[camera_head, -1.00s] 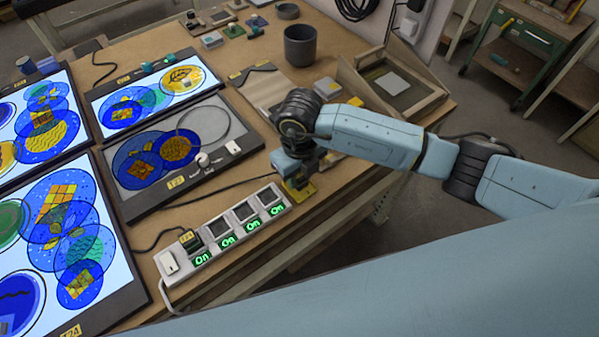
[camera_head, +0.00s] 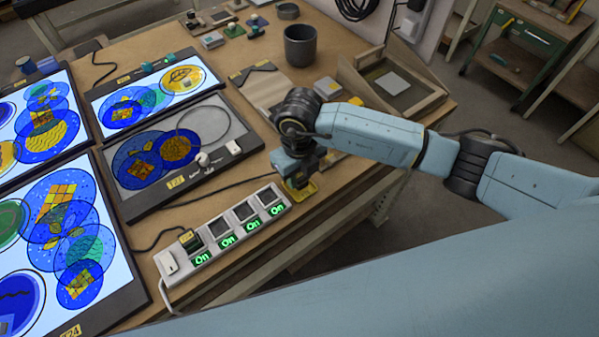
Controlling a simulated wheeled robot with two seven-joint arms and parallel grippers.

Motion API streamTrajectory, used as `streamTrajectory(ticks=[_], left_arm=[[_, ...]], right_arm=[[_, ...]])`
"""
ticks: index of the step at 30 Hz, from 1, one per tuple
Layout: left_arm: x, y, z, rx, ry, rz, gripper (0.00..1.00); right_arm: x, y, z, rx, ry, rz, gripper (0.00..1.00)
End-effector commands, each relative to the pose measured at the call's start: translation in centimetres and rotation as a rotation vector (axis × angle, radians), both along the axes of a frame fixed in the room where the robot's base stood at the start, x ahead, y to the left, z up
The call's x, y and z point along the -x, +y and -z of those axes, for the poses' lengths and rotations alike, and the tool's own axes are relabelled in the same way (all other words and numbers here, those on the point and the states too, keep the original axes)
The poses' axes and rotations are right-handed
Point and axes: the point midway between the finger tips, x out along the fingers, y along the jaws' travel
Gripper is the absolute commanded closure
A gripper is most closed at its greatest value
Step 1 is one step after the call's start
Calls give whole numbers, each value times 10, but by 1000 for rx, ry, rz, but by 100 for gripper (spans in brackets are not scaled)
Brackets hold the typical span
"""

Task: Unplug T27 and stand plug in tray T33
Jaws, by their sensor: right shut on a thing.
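The dark light panel (camera_head: 222,160), its tag reading like T27, lies on the table, unlit, with coloured discs on it. A black cable (camera_head: 222,187) runs from its side toward my right gripper (camera_head: 298,184). My right gripper points down at the table's front edge, just beyond the right end of the power strip (camera_head: 229,230). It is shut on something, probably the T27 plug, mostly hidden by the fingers. A yellow piece (camera_head: 303,192) shows at the fingertips; I cannot tell whether it is a tag or a holder. I cannot make out tray T33's label. My left gripper is not in view.
Lit panels (camera_head: 157,86) fill the left. A dark cup (camera_head: 300,45) and a wooden-framed tray (camera_head: 425,103) stand farther back. The floor is beyond the front edge.

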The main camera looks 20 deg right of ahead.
Motion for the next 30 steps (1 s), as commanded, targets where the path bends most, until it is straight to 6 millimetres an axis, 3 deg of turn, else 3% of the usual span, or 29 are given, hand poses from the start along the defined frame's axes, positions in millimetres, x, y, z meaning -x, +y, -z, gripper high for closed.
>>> streamTrajectory(ticks=[30], left_arm=[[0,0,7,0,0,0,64]], right_arm=[[0,0,8,0,0,0,94]])
